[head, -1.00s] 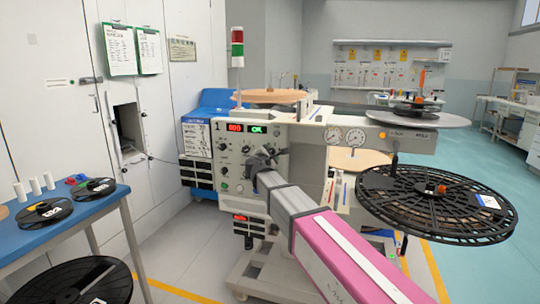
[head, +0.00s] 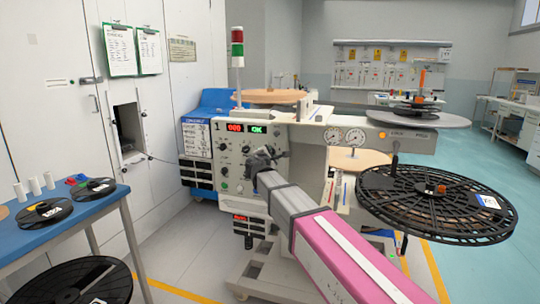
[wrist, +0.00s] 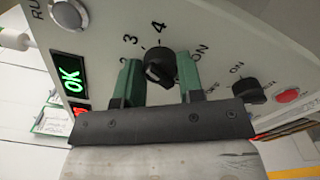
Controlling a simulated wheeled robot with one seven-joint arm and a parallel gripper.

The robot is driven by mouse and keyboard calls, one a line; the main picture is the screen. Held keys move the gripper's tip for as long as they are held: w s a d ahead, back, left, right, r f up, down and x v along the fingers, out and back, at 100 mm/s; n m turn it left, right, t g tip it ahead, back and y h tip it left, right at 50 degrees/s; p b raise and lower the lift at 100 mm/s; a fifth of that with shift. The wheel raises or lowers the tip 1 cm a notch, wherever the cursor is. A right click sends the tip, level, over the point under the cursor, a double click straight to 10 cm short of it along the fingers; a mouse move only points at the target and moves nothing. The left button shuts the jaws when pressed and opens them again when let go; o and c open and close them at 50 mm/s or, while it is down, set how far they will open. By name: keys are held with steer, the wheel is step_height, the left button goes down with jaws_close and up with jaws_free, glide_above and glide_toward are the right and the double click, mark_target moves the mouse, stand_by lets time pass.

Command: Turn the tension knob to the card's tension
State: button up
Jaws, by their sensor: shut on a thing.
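The black tension knob (wrist: 160,68) sits on the pale machine panel between the green fingers of my gripper (wrist: 158,80) in the wrist view. The gripper is shut on it. The printed numbers 3 and 4 show above the knob; its pointer setting is not clear. In the head view my gripper (head: 264,158) is at the front panel (head: 229,155) and hides the knob. A printed card (head: 195,138) hangs left of the panel, too small to read.
A green OK display (head: 258,128) and a red number display (head: 235,127) are lit above. Another black knob (wrist: 248,90) and a red button (wrist: 287,96) lie right of my fingers. A large black reel (head: 437,203) stands right of my arm.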

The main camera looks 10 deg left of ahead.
steer(key=shift+m, duration=3.7)
steer(key=o, duration=0.9)
steer(key=shift+s, duration=0.15)
steer(key=s, duration=1)
steer(key=shift+s+a, duration=0.3)
steer(key=shift+a, duration=0.1)
